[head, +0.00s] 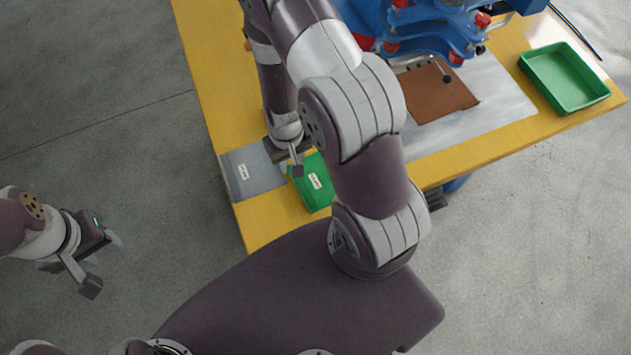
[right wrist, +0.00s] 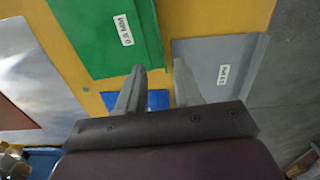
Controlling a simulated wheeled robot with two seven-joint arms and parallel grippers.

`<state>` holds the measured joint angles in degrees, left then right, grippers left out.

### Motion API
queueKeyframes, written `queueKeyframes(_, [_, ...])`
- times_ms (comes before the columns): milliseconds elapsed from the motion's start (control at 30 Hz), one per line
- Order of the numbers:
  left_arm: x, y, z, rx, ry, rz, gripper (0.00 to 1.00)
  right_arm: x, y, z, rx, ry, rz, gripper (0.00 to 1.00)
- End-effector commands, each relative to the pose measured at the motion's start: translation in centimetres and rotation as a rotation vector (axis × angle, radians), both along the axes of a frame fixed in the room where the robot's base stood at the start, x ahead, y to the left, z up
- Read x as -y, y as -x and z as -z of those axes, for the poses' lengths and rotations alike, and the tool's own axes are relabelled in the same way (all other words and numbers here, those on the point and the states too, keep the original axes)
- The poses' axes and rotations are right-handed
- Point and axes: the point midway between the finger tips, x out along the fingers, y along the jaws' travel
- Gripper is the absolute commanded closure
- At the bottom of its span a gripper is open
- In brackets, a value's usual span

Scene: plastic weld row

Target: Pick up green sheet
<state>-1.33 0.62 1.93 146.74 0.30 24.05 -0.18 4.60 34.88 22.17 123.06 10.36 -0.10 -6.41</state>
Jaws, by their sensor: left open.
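The green sheet (head: 313,183), with a white label, lies flat on the yellow table near its front left corner. My right arm link hides its right part in the head view. It also shows in the right wrist view (right wrist: 95,35) at the upper left. My right gripper (head: 287,158) is above the table at the gap between the green sheet and a grey sheet. Its two fingers (right wrist: 158,85) are apart with nothing held between them. My left gripper (head: 102,263) is open and empty, out over the floor left of the table.
The grey sheet (head: 252,171) lies left of the green one. A blue piece (right wrist: 157,100) shows behind my right fingers. A blue machine (head: 430,28), a brown sheet (head: 437,92) and a green tray (head: 591,99) are farther right on the table.

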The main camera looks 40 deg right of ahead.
Motion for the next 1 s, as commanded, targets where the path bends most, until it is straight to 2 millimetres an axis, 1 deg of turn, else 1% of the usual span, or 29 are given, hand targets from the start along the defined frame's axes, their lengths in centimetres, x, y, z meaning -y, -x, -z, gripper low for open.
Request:
queueKeyframes(33, [0.0, 0.0, 1.0, 0.001, 0.0, 0.0, 0.57, 0.0, -0.1, 1.2, 0.001, 0.0, 0.0, 0.65])
queueKeyframes(167, [0.0, -0.1, 1.6, 0.002, 0.0, 0.0, 0.57, -0.1, -0.3, 2.4, 0.0, 0.0, -0.001, 0.65])
queueKeyframes(300, [0.0, -0.1, 2.6, 0.002, 0.0, 0.0, 0.57, -0.2, -1.2, 5.1, 0.0, 0.0, 0.0, 0.65])
queueKeyframes(367, [0.0, -0.1, 3.4, 0.002, 0.0, 0.0, 0.57, -0.2, -1.1, 6.1, 0.0, 0.0, 0.0, 0.65])
queueKeyframes(467, [0.0, -0.1, 3.6, 0.002, 0.0, 0.0, 0.57, -0.2, -1.1, 6.6, 0.0, 0.0, -0.001, 0.65])
queueKeyframes(667, [0.0, -0.1, 3.4, 0.002, 0.0, 0.0, 0.57, -0.2, -1.1, 6.4, 0.0, 0.0, -0.001, 0.65])
queueKeyframes(700, [0.0, -0.1, 3.4, 0.002, 0.0, 0.0, 0.57, -0.2, -1.1, 6.4, 0.0, 0.0, -0.001, 0.78])
queueKeyframes(767, [0.0, -0.1, 3.4, 0.002, 0.0, 0.0, 0.57, -0.2, -1.1, 6.4, 0.0, 0.0, -0.001, 0.98])
queueKeyframes(800, [0.0, -0.1, 3.4, 0.002, 0.0, 0.0, 0.57, -0.2, -1.1, 6.4, 0.0, 0.0, -0.001, 1.0])
queueKeyframes(1000, [0.0, -0.1, 3.4, 0.002, 0.0, 0.0, 0.57, -0.2, -1.1, 6.4, 0.0, 0.0, -0.001, 1.0])
